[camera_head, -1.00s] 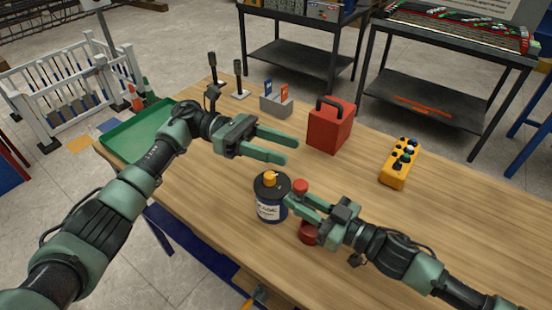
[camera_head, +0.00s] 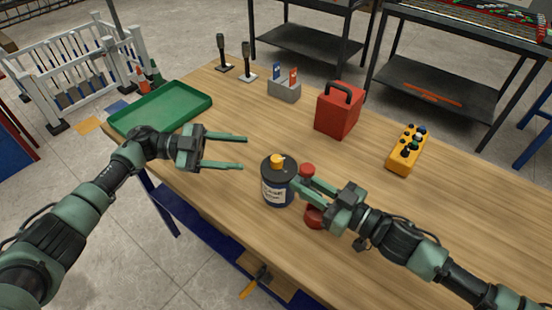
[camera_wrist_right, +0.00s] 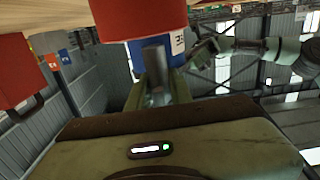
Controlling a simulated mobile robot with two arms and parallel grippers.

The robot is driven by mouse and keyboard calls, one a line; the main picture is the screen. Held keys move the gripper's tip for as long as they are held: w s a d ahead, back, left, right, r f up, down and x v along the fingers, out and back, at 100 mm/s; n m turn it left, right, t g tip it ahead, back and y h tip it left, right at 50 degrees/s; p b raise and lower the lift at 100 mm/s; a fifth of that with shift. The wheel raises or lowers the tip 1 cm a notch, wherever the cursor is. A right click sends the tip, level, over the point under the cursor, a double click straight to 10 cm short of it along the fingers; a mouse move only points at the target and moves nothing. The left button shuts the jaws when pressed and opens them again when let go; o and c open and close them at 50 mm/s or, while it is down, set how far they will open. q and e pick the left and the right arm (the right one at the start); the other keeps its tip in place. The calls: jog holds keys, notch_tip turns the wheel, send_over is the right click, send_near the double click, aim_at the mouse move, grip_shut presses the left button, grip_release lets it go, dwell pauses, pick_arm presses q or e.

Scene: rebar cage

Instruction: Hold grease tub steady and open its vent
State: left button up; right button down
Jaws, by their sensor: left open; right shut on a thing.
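The grease tub (camera_head: 277,194) stands upright on the table, dark blue with a black lid, a white label and a yellow vent cap (camera_head: 277,161) on top. My left gripper (camera_head: 243,153) is open and empty, to the left of the tub and apart from it. My right gripper (camera_head: 303,187) is at the tub's right side, shut on a red-ended post (camera_head: 315,217). In the right wrist view the post's red end (camera_wrist_right: 140,18) and grey stem (camera_wrist_right: 155,58) show at the fingers, with the blue tub behind. I cannot tell whether the fingers touch the tub.
A red box with a handle (camera_head: 338,112) and a yellow control box (camera_head: 407,150) stand beyond. A green tray (camera_head: 160,108) lies at the far left. A grey holder (camera_head: 284,91) and two dark-handled tools (camera_head: 247,62) stand at the back edge. Table between tray and tub is clear.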

aim_at(276, 158)
pick_arm(q)
jog(key=d+n, duration=0.2)
jog(key=d, duration=0.1)
jog(key=d+f+n, duration=0.1)
jog(key=d+n, duration=0.1)
jog(key=d, duration=0.1)
jog(key=s+d+n+t, duration=0.1)
jog(key=d, duration=0.3)
jog(key=shift+f+n, duration=0.25)
jog(key=shift+n, duration=0.15)
jog(key=shift+w, duration=0.15)
grip_shut()
